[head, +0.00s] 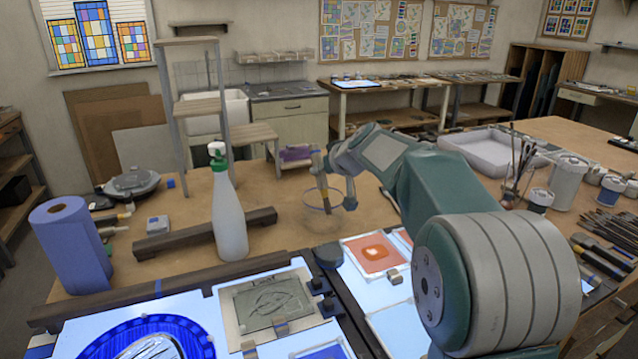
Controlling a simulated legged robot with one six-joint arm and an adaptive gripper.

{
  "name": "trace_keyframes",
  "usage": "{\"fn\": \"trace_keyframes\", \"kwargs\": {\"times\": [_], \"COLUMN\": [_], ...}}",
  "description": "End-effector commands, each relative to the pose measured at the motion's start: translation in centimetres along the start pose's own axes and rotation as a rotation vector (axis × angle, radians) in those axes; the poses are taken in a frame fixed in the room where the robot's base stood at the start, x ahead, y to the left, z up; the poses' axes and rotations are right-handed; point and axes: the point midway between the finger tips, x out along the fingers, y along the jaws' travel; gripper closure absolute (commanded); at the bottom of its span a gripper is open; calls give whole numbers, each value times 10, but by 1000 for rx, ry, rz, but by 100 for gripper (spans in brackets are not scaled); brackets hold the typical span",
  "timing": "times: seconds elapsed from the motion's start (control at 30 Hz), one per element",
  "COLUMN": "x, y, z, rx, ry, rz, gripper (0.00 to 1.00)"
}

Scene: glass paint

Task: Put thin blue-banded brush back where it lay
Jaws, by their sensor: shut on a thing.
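My gripper (338,203) is at the far end of my arm, over the middle of the wooden table. It is shut on a slim, roughly upright tool (319,170) with a tan upper part and a darker lower part, which I take to be the thin blue-banded brush. Its blue band is too small to make out. Its lower end shows against the table, and I cannot tell whether it touches. Several flat brushes and tools (601,262) lie at the right edge, some with blue parts.
A white spray bottle (229,215) and a blue paper roll (72,245) stand left. A lit panel with glass pieces (376,254) lies in front. Jars (567,182) and upright brushes (520,160) stand right, near a grey tray (490,150). A dark wooden bar (180,240) lies left.

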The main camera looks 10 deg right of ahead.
Motion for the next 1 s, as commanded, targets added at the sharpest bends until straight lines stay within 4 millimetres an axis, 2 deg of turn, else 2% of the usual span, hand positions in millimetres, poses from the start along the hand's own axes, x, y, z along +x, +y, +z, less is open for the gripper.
{"fn": "trace_keyframes", "kwargs": {"times": [0.6, 1.0], "x": [-35, -37], "y": [-6, -6], "z": [-52, -55], "rx": [-1, 0], "ry": [2, -13], "rz": [1, 0], "gripper": [100, 100]}}
